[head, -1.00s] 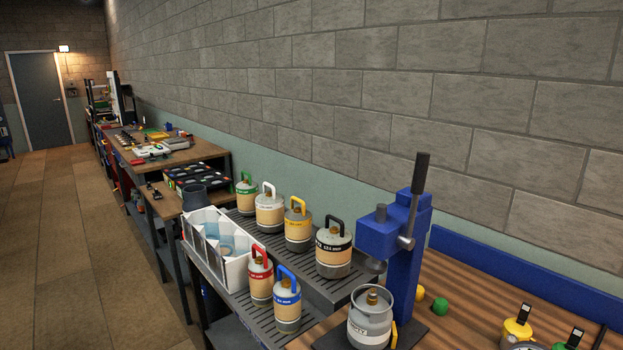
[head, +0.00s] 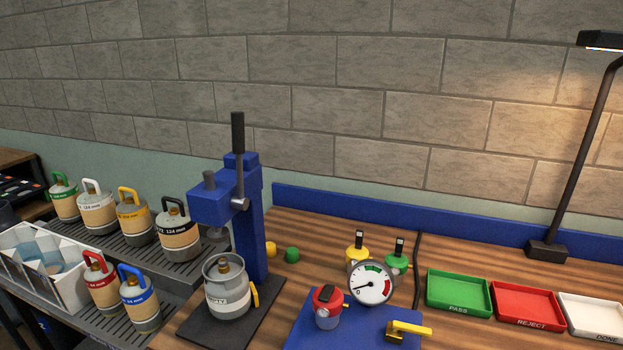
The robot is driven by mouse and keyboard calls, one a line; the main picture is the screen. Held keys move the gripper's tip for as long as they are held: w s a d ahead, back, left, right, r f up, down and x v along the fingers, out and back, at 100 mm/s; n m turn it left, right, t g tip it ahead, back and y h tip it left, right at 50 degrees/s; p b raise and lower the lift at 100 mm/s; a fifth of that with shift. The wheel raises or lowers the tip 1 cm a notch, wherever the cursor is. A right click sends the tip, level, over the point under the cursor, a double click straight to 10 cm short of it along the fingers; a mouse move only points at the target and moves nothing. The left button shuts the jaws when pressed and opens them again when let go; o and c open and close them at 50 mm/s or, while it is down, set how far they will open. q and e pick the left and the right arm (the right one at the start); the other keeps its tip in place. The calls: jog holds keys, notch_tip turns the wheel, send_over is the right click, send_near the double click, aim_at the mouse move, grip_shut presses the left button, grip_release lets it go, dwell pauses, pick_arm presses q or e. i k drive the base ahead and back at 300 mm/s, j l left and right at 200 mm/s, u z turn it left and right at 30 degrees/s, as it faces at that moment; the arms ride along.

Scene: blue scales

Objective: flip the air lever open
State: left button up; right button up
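A yellow lever (head: 410,328) on a small brass-coloured valve body sits at the right of a blue plate (head: 310,335) at the bottom of the head view. It lies about level, pointing right. I take it as the air lever, though no label shows. A round white gauge (head: 371,284) and a red-topped grey fixture (head: 326,305) stand on the same plate. Neither of my grippers is in view.
A blue press (head: 255,220) stands left of the plate, with a grey canister (head: 228,290) under it. Yellow and green plugs (head: 398,258) stand behind the gauge. Green PASS (head: 459,311), red REJECT (head: 528,323) and white DONE trays (head: 597,333) lie right. Several canisters stand left.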

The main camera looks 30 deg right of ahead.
aim_at(396, 326)
jog(key=z, duration=1.6)
jog(key=j+z, duration=0.2)
jog(key=z, duration=0.2)
jog(key=j+z, duration=0.25)
jog(key=z, duration=0.15)
jog(key=k+j+z, duration=0.1)
jog(key=z, duration=0.3)
jog(key=j, duration=0.1)
